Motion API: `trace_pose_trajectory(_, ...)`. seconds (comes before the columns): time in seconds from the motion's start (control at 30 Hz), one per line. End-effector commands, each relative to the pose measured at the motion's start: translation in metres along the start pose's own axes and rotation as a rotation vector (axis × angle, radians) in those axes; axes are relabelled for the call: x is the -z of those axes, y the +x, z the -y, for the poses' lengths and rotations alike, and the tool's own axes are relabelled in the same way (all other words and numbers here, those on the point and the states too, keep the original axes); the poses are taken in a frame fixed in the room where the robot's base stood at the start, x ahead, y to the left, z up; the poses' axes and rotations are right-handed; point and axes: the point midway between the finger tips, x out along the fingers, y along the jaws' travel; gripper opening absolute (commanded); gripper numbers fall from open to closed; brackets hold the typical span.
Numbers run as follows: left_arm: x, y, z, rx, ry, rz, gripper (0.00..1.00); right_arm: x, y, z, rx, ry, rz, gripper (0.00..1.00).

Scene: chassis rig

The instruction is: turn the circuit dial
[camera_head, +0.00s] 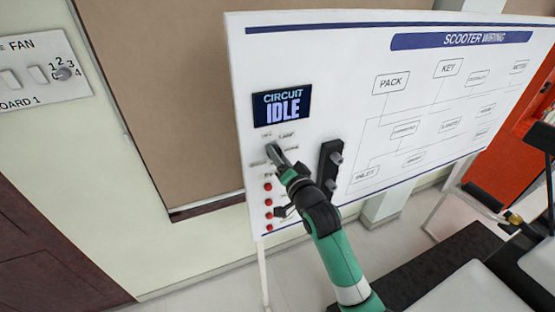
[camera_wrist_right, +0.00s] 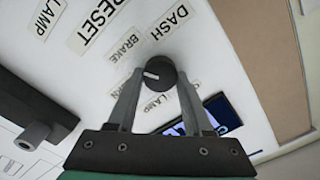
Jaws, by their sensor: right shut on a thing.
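The circuit dial (camera_wrist_right: 159,74) is a round black knob with a white pointer mark, set on the white panel among printed labels such as DASH, BRAKE and LAMP. My right gripper (camera_wrist_right: 160,82) has its two fingers on opposite sides of the dial and is shut on it. In the head view my right gripper (camera_head: 277,154) reaches the panel below the display and hides the dial. The display (camera_head: 282,106) reads CIRCUIT IDLE. My left gripper is in neither view.
The white SCOOTER WIRING board (camera_head: 350,70) carries a printed diagram. A black block with pegs (camera_head: 329,170) sits just right of my gripper. Several red buttons (camera_head: 268,187) lie below left. A FAN switch panel (camera_head: 35,72) is on the far-left wall. Black and orange equipment stands at right.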

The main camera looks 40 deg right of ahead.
Motion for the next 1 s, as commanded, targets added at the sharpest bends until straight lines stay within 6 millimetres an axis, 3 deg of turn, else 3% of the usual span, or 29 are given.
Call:
trace_pose_trajectory(0.4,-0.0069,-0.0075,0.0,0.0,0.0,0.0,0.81,0.0002,0.0,-0.0006,0.001,0.216,-0.001,0.0)
trace_pose_trajectory(0.97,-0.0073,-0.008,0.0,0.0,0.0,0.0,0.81,0.0005,0.0,-0.0004,0.001,0.25,-0.001,0.0)
trace_pose_trajectory(1.0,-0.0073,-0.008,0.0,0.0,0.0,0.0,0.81,0.0005,0.0,-0.0004,0.001,0.25,-0.001,0.54)
